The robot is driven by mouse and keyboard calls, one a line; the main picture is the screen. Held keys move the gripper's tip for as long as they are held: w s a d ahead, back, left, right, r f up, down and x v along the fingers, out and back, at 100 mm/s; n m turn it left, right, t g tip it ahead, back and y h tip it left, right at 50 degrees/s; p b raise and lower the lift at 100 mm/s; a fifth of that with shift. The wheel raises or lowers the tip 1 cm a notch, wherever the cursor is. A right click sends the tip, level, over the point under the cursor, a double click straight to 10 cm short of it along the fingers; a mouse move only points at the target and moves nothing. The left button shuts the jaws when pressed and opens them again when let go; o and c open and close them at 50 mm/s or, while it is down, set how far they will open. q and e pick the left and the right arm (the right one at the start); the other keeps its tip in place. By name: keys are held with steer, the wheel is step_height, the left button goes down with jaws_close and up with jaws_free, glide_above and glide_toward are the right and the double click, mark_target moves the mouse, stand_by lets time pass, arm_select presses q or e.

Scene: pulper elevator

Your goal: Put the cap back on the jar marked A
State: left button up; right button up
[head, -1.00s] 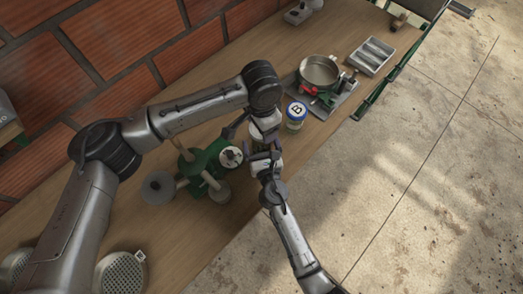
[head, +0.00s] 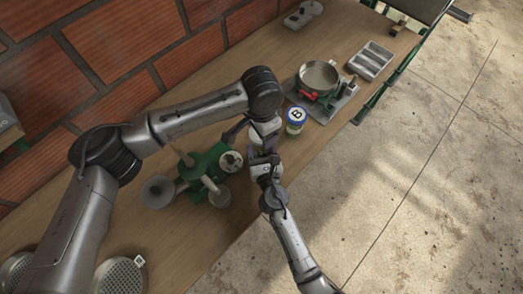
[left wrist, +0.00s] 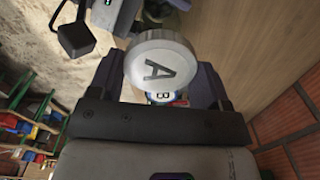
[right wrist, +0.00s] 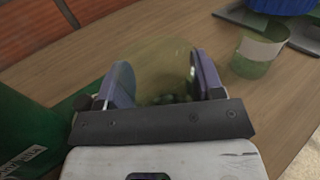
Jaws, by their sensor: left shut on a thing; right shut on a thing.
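The round grey-white cap marked A (left wrist: 163,62) is between the fingers of my left gripper (left wrist: 162,80), which is shut on it; its lettered face shows in the left wrist view. My right gripper (right wrist: 160,80) is shut on a see-through yellowish jar (right wrist: 162,65) with small green things at its bottom. In the head view my left gripper (head: 256,130) and right gripper (head: 264,160) are close together, and they largely hide the cap and jar. I cannot tell whether cap and jar touch.
A jar marked B (head: 296,120) stands just right of the grippers. A scale with a metal pan (head: 318,76) and a grey tray (head: 371,60) are farther back. A green hand-cranked machine (head: 205,168) stands close on the left.

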arm_select(q)
steer(key=shift+f, duration=2.4)
steer(key=shift+f, duration=0.2)
steer(key=shift+f, duration=0.7)
steer(key=shift+f, duration=0.5)
steer(key=shift+f, duration=0.2)
